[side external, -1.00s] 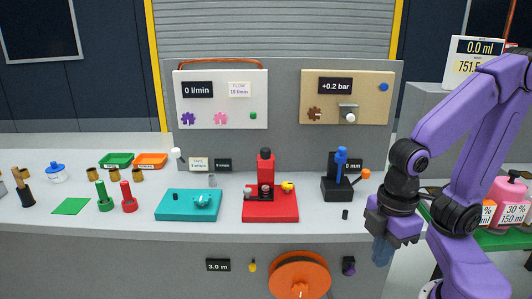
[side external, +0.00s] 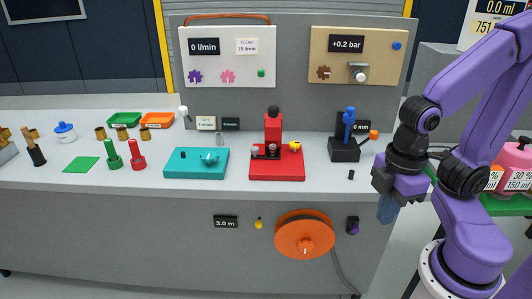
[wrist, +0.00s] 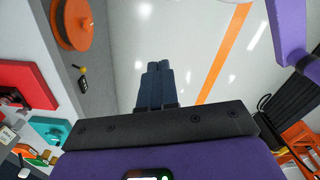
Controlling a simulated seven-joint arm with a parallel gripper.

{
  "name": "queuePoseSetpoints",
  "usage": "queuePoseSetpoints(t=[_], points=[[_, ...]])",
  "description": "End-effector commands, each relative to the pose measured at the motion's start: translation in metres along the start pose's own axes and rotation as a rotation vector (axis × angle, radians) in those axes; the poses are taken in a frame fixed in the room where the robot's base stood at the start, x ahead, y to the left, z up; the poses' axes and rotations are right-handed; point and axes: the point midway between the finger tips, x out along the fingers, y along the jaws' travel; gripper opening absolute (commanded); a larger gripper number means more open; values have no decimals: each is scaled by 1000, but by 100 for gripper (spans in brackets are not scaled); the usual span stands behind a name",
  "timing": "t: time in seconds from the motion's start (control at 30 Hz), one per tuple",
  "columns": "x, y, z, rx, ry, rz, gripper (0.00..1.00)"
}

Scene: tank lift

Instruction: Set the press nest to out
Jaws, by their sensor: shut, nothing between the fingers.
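The press is a red base (side external: 277,174) with a red column (side external: 273,127) on the bench, right of centre in the side view. Small grey knobs and a yellow part (side external: 295,146) sit on its base. How its nest is set cannot be made out. Part of the red base also shows at the left edge of the wrist view (wrist: 35,84). My gripper (side external: 386,209) is right of the press, off the bench's right end, pointing down. In the wrist view its blue fingers (wrist: 155,85) are together, with nothing between them, over the floor.
A teal fixture (side external: 190,165) stands left of the press, and a black stand with a blue top (side external: 343,150) stands right of it. Gauge panels (side external: 231,72) rise behind. An orange wheel (side external: 304,234) sits on the bench front. Bottles (side external: 514,165) stand at the right.

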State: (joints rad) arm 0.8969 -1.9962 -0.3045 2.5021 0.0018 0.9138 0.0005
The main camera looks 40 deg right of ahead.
Motion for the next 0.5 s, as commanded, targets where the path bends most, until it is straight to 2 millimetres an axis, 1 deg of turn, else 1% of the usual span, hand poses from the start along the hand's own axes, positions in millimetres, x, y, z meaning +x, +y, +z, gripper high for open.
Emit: queuePoseSetpoints(t=[0.43,0.47,0.5], points=[[0,0,0,0,0,0,0],[0,0,0,0,0,0,10],[0,0,-1,4,0,0,23]])
